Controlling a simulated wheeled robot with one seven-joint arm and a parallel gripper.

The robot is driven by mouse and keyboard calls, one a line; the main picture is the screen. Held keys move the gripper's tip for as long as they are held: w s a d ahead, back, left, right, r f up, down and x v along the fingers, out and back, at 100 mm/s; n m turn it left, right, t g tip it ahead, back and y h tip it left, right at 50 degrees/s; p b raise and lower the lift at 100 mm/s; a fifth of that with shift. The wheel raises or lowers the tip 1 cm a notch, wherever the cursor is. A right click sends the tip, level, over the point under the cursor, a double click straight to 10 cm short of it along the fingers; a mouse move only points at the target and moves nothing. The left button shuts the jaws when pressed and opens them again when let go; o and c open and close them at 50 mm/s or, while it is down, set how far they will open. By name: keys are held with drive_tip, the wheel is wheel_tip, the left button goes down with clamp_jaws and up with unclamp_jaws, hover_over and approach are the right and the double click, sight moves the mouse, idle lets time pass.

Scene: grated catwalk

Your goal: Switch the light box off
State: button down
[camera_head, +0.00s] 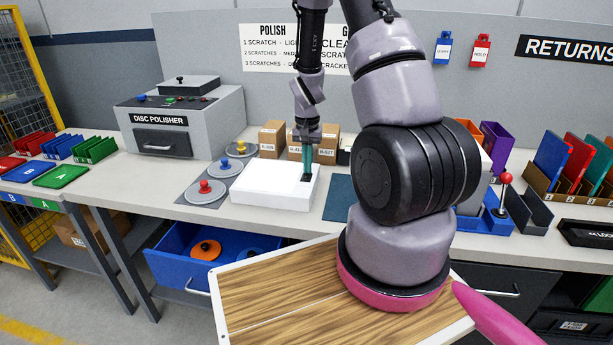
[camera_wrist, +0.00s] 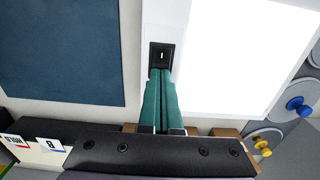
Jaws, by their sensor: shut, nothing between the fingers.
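The light box (camera_head: 262,184) is a white box on the bench, with a bright white top that also shows in the wrist view (camera_wrist: 240,60). Its black rocker switch (camera_wrist: 161,56) sits on the white side strip, with a small white mark on it. My gripper (camera_wrist: 161,74) has teal fingers, shut together and empty, with the tips at the lower edge of the switch. I cannot tell whether they touch it. In the head view my gripper (camera_head: 306,176) points down at the right end of the light box, hiding most of the switch.
A dark blue mat (camera_head: 345,197) lies right of the light box. Discs with coloured knobs on grey pads (camera_head: 205,192) lie to its left. Small cardboard boxes (camera_head: 272,138) stand behind it. A grey disc polisher (camera_head: 180,120) stands at the back left. An open blue drawer (camera_head: 178,268) is below the bench.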

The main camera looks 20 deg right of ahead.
drive_tip(key=shift+f, duration=0.1)
drive_tip(key=shift+r, duration=3.55)
drive_tip(key=s+a+r+n+t+y, duration=0.1)
drive_tip(key=s+a+r+t, duration=0.15)
drive_tip(key=r, duration=0.65)
drive_tip(key=s+a+r+t, duration=0.1)
drive_tip(key=s+r, duration=0.2)
drive_tip(key=r, duration=0.6)
drive_tip(key=s+a+r+n+t+y, duration=0.1)
drive_tip(key=s+a+r+t, duration=0.2)
drive_tip(key=s+r, duration=0.9)
drive_tip(key=shift+s+a+r+n+t, duration=0.2)
drive_tip(key=shift+s+a+n+t, duration=0.3)
drive_tip(key=shift+s, duration=0.7)
drive_tip(key=shift+a, duration=0.1)
